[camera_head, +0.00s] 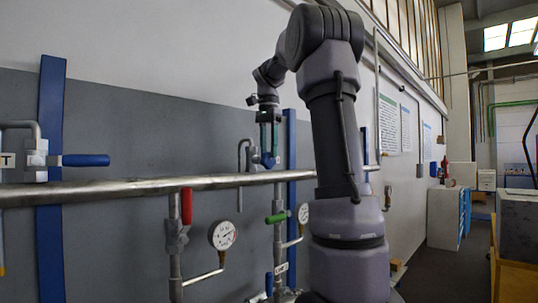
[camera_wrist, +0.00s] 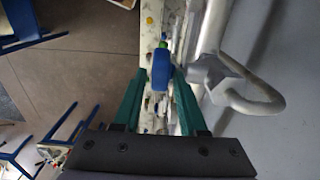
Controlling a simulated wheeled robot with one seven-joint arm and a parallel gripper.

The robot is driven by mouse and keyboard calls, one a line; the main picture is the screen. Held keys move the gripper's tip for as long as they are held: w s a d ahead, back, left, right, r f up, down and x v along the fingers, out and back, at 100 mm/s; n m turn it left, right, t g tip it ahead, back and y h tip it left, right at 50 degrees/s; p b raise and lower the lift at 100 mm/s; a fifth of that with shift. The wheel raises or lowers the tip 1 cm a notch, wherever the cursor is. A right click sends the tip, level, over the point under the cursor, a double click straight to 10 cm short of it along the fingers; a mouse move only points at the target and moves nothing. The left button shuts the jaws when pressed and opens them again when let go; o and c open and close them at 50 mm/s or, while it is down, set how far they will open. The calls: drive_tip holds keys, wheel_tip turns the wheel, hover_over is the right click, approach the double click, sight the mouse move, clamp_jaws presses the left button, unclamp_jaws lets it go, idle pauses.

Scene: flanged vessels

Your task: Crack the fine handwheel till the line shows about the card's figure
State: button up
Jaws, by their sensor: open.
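My gripper (camera_head: 268,146) is above the steel pipe, its green fingers pointing down at a blue handle (camera_head: 268,160) on the valve there. In the wrist view the fingers of my gripper (camera_wrist: 159,74) stand open on both sides of the blue handle (camera_wrist: 162,68), seen from above. I cannot tell whether they touch it. No round handwheel can be made out. A dial gauge (camera_head: 222,235) hangs left of that branch, and a second gauge (camera_head: 303,213) is partly hidden by my arm. Their readings are too small to tell. No card's figure is readable.
The steel pipe (camera_head: 120,188) runs along the wall. A red lever (camera_head: 186,206), a green lever (camera_head: 277,218) and a blue lever (camera_head: 86,160) stick out from valves. A curved metal tube (camera_wrist: 262,100) is close to the right finger. Open floor (camera_head: 435,265) lies at right.

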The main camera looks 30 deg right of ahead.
drive_tip(key=shift+f, duration=0.8)
clamp_jaws()
drive_tip(key=shift+a, duration=0.1)
